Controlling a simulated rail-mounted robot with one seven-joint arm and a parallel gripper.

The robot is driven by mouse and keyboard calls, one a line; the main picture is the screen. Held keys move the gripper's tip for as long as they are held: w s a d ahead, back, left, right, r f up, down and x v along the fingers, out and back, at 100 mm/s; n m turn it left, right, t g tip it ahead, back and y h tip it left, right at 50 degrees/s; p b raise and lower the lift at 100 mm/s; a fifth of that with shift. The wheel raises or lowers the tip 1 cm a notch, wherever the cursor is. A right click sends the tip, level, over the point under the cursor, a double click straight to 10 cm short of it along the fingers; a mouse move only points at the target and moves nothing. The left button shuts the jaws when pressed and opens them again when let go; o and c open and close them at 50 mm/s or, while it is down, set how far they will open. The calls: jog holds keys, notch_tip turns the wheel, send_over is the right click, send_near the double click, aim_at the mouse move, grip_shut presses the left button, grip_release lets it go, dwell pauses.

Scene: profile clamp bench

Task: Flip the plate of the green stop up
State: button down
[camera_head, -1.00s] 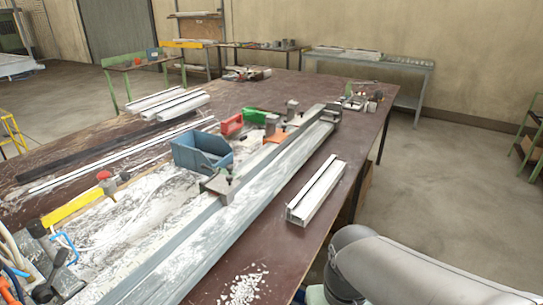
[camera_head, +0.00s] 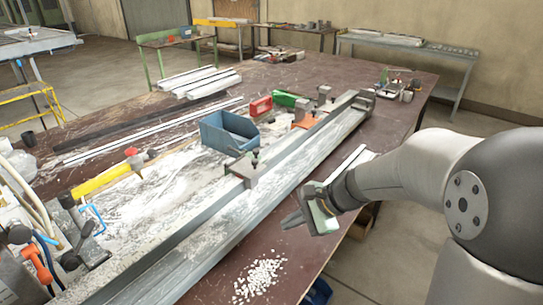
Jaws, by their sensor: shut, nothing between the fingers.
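A long grey metal rail (camera_head: 200,248) runs diagonally along the bench. Small stops or clamps sit on it: a near grey one (camera_head: 243,170) with a dark upright part, an orange one (camera_head: 306,121) and grey ones farther along. A green block (camera_head: 284,99) lies behind the rail beside a red one. I cannot tell which piece is the green stop, nor how its plate is tilted.
A blue bin (camera_head: 228,133) stands behind the near stop. White profiles (camera_head: 352,160) lie right of the rail, partly hidden by my arm. White chips (camera_head: 260,278) lie at the front. Tools (camera_head: 60,235) crowd the left.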

aim_at(247, 169)
jog(key=w+f+m+t+y, duration=0.1)
jog(key=w+m+t+y, duration=0.2)
jog(key=w+m, duration=0.9)
jog(key=w+t, duration=0.3)
jog(key=w, duration=0.4)
jog(key=shift+d+f, duration=0.3)
jog(key=shift+w+a, duration=0.1)
jog(key=shift+w, duration=0.05)
jog(key=x, duration=0.9)
jog(key=shift+w+a, duration=0.25)
jog(key=shift+a, duration=0.1)
